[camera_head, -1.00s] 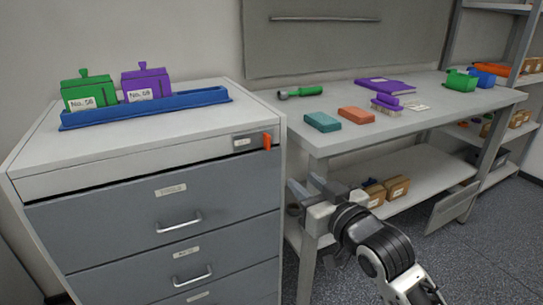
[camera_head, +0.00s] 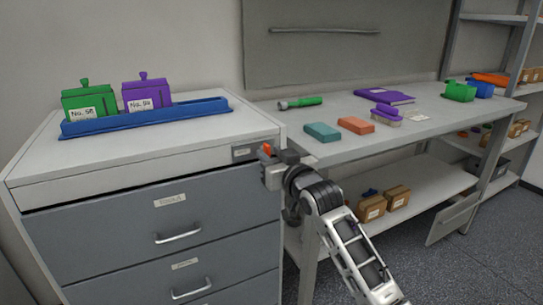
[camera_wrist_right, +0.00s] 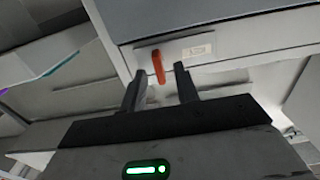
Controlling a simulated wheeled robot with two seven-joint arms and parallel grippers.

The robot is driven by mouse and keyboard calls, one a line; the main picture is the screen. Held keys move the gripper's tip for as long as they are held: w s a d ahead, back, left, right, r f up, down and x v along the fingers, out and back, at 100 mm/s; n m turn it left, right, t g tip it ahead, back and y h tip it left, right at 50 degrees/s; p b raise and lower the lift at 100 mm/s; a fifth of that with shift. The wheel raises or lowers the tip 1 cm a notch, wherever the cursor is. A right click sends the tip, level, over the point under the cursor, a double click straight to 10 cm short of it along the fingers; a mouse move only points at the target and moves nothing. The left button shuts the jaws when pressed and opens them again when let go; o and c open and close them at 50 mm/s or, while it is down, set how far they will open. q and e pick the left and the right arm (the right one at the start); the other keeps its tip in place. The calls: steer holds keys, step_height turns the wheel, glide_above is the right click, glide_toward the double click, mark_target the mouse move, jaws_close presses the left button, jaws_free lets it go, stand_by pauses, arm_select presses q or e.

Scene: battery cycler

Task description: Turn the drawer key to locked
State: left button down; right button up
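The drawer key is a small orange-red tab on the upper right front of the grey drawer cabinet (camera_head: 150,180). In the head view only the top of the key (camera_head: 267,149) shows above my right gripper (camera_head: 270,165). In the right wrist view the key (camera_wrist_right: 158,66) hangs slightly tilted from a pale plate, between the two dark fingers of my right gripper (camera_wrist_right: 160,78). The fingers are apart, with visible gaps beside the key, nearer the left finger. My left gripper is in neither view.
A blue tray (camera_head: 205,110) holding a green box (camera_head: 90,104) and a purple box (camera_head: 148,92) stands on the cabinet. The workbench (camera_head: 440,112) at right carries a green-handled tool (camera_head: 305,102) and small blocks. The workbench edge is close to my right arm.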

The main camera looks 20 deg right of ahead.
steer(key=shift+w, duration=0.25)
jaws_close()
